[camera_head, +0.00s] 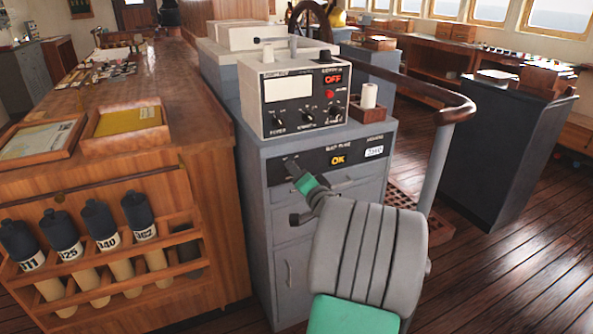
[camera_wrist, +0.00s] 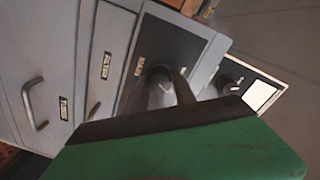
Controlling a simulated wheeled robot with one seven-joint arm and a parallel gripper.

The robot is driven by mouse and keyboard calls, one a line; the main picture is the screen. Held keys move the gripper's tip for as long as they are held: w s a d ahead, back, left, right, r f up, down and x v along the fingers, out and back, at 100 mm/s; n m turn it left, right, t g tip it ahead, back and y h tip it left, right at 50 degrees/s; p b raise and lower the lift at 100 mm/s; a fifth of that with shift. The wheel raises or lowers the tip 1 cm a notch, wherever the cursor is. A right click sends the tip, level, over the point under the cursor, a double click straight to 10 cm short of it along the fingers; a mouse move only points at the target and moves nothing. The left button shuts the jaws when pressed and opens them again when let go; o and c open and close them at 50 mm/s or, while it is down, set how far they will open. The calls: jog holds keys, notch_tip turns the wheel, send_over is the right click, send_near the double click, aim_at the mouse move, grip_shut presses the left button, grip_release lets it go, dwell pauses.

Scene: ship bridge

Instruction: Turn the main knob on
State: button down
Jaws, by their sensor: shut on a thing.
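The main knob (camera_head: 291,164) is a small dark handle at the left end of the black panel (camera_head: 355,151) on the front of the grey cabinet (camera_head: 266,175). My gripper (camera_head: 300,177) reaches that end of the panel and is shut on the knob. In the wrist view my gripper (camera_wrist: 171,84) is over the dark panel, close to a "MAIN" label (camera_wrist: 139,66). The green gripper body hides much of that view, and the knob's exact angle is hard to tell. The panel shows a lit yellow "OK" (camera_head: 338,160).
A white instrument box (camera_head: 292,112) with a red "OFF" display and several small knobs stands on the cabinet. Drawers and a door lie below the panel. A wooden counter (camera_head: 199,160) with rolled-chart holders stands left. A curved wooden rail (camera_head: 458,107) is at right.

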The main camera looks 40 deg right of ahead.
jog(key=shift+m, duration=0.3)
jog(key=c, duration=1)
grip_release()
jog(key=v, duration=0.8)
jog(key=shift+w, duration=0.1)
